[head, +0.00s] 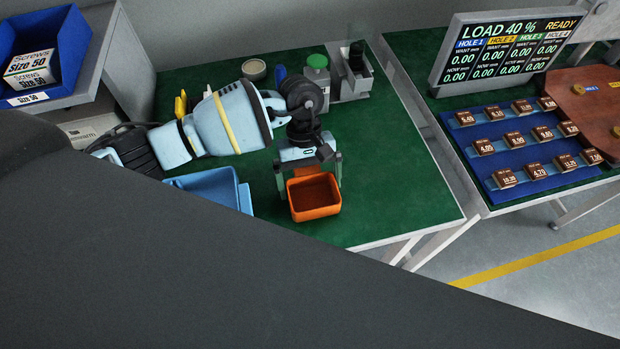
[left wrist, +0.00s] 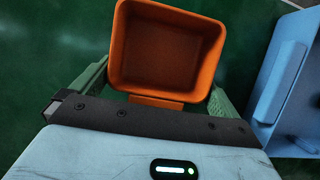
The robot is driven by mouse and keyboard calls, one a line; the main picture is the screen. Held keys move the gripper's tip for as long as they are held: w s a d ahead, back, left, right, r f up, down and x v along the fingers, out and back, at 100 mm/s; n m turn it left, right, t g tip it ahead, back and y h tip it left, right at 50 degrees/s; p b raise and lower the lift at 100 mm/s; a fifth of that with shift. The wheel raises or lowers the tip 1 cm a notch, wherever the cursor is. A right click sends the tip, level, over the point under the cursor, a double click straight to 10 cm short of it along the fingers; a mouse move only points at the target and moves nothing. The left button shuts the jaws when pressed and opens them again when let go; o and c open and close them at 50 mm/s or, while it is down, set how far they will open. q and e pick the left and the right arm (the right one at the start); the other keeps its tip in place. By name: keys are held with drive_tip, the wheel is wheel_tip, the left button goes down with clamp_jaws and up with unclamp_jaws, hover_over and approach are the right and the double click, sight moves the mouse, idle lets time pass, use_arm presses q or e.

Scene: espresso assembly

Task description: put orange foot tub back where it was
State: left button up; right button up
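The orange foot tub (head: 314,212) is an open, box-shaped tub over the green table, near its front edge. In the left wrist view the orange tub (left wrist: 168,93) looks empty inside. My left gripper (head: 309,178) has its two green fingers spread wide, one at each side of the tub. In the left wrist view the left gripper's fingers (left wrist: 160,85) appear to press on the tub's sides near its rear edge. Whether the tub's underside touches the table is hidden. My right gripper is not in view.
A blue tub (head: 211,188) stands just left of the orange one. A green-topped jar (head: 317,70) and a grey holder (head: 350,78) stand at the back. A blue screw bin (head: 70,40) is at upper left. A second table (head: 590,200) stands right, past a gap.

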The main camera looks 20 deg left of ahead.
use_arm(q)
drive_tip(key=shift+r, duration=0.25)
drive_tip(key=b+v, duration=0.1)
drive_tip(key=v, duration=1.1)
drive_tip(key=shift+f, duration=0.1)
